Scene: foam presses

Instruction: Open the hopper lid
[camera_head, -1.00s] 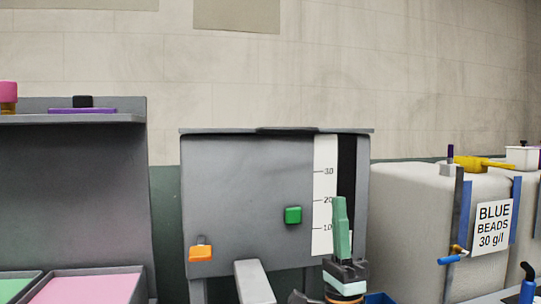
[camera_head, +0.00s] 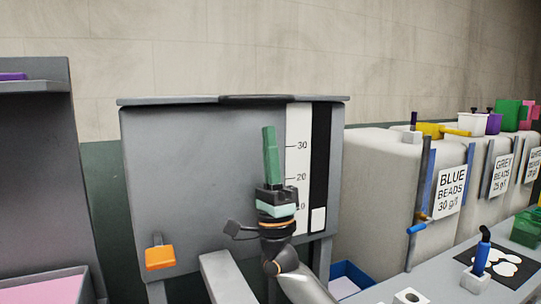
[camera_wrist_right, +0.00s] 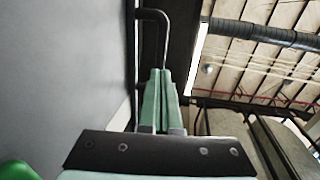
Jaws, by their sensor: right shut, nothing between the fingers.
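The grey hopper (camera_head: 190,180) stands in the middle of the head view. Its flat lid (camera_head: 165,101) lies level across the top, down on the body, with a darker strip (camera_head: 262,98) along its front edge. My right gripper (camera_head: 269,130) points upward in front of the hopper, shut and empty, with its green fingertips below the lid edge. In the right wrist view, the shut fingers (camera_wrist_right: 160,75) point towards a dark bent bar (camera_wrist_right: 165,30) beside the grey hopper wall (camera_wrist_right: 60,70). My left gripper is not in view.
An orange latch-like block (camera_head: 160,257) sits low on the hopper front. A level scale (camera_head: 299,130) is beside my gripper. A green block (camera_wrist_right: 15,171) shows at the wrist view's lower left. Bead bins (camera_head: 385,190) stand right, a grey shelf (camera_head: 35,88) left.

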